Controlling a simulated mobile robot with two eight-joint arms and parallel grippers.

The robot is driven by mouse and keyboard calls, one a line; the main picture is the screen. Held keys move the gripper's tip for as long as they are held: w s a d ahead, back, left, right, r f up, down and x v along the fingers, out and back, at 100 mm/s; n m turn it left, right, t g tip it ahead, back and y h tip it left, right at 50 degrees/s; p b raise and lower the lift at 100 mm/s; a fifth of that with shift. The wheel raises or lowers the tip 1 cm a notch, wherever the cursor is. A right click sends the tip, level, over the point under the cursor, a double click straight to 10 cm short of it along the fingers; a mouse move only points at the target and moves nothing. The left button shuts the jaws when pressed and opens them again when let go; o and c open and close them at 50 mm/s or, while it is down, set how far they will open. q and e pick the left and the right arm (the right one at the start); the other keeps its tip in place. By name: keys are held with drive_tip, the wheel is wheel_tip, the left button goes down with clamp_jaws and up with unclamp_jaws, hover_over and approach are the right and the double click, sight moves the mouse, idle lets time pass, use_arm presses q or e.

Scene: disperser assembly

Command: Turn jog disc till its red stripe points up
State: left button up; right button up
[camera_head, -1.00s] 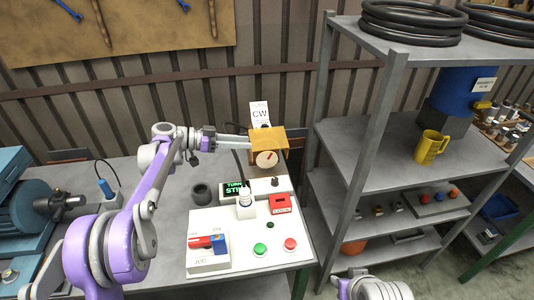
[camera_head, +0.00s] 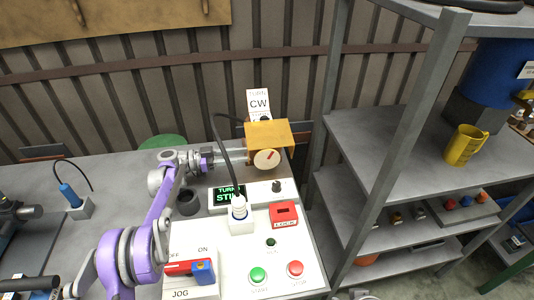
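The jog disc (camera_head: 267,160) is a pale round disc on the front of a yellow housing (camera_head: 268,134) at the back of the bench. Its red stripe slants toward the upper right. My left gripper (camera_head: 246,157) reaches in from the left, with its fingertips close to the disc's left edge. My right gripper is not in view; only a small bit of my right arm shows at the bottom edge.
A sign reading TURN CW (camera_head: 259,103) stands behind the housing. A green-lit display (camera_head: 228,197), a white plug with a cable (camera_head: 239,210) and a red lock block (camera_head: 284,214) stand in front. START (camera_head: 259,276) and STOP (camera_head: 295,269) buttons are nearer. A metal shelf (camera_head: 395,125) rises to the right.

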sight(267, 152)
use_arm(q)
drive_tip(key=d, duration=0.3)
drive_tip(key=w+d, duration=0.1)
drive_tip(key=d, duration=0.5)
drive_tip(key=shift+w+d+r+p, duration=0.15)
drive_tip(key=shift+w+p, duration=0.1)
drive_tip(key=shift+p, duration=0.1)
drive_tip(key=shift+c, duration=0.2)
clamp_jaws()
